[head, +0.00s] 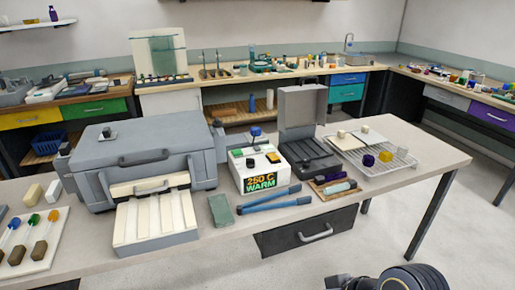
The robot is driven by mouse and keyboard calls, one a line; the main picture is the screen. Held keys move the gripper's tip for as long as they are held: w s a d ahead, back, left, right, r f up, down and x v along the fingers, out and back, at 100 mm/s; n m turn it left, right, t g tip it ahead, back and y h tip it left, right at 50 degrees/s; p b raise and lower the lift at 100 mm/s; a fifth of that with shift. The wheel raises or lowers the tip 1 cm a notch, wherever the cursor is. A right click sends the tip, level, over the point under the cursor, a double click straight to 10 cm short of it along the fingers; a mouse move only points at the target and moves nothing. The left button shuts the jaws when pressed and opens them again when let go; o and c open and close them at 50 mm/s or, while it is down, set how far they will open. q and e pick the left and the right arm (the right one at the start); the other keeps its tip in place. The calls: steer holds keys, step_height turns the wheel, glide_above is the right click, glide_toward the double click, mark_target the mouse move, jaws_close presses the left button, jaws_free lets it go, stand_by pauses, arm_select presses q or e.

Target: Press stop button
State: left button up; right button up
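A white control box (260,170) stands on the middle of the bench, with a front display reading "250 C WARM". Neither gripper's fingers show. Only a dark part of my own arm appears at the bottom right edge, well apart from the box.
A grey kiln-like case (150,145) with pale slats (155,217) stands left of the box. An open dark case (305,130) and a wire tray (380,155) are to the right. Blue-handled tongs (275,200) and a green pad (221,210) lie in front.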

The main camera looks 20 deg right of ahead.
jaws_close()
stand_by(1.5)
